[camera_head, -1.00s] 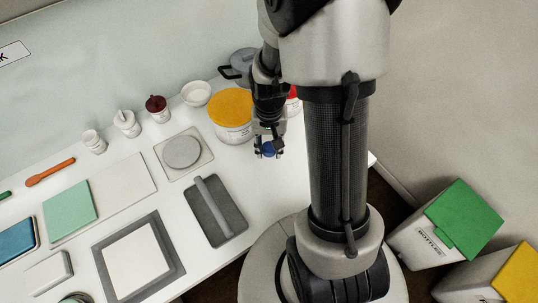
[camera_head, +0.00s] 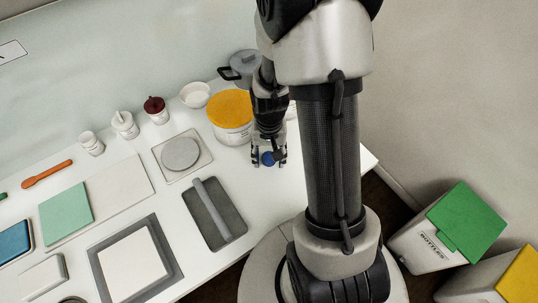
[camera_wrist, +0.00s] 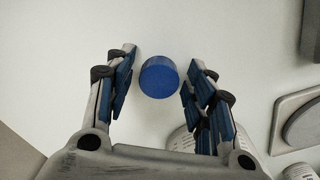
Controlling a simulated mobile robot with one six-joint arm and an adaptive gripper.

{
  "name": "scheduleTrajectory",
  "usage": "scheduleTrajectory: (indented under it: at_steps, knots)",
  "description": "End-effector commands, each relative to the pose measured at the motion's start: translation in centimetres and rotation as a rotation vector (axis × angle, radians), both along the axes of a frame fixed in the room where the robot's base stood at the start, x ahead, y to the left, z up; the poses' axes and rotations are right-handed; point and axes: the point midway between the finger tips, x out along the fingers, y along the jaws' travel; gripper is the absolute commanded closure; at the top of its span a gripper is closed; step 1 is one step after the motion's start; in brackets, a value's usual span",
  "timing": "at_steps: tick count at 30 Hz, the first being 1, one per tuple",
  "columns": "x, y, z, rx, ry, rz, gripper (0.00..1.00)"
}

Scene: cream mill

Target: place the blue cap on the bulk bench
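The blue cap (camera_head: 267,159) is a small round disc near the right end of the white bench (camera_head: 270,200). It appears to rest on the bench top. My gripper (camera_head: 269,162) points down over it, with a finger on each side. In the wrist view, the cap (camera_wrist: 159,77) lies between the fingertips of my gripper (camera_wrist: 160,68). The fingers are spread, and a gap shows on both sides of the cap. The cap's underside is hidden.
A yellow-lidded tub (camera_head: 231,112) stands just left of my gripper, and a grey pot (camera_head: 245,65) stands behind. The bench is clear right of the gripper. Bins (camera_head: 450,225) stand on the floor at right.

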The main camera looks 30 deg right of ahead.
Motion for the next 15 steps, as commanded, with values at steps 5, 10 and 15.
scheduleTrajectory:
  at_steps: [5, 10, 15]
  knots:
    - [0.0, 0.0, 0.0, 0.000, 0.000, 0.000, 0.47]
    - [0.0, 0.0, 0.2, 0.000, 0.000, 0.000, 0.47]
    - [0.1, 0.0, 2.1, -0.001, -0.003, 0.000, 0.47]
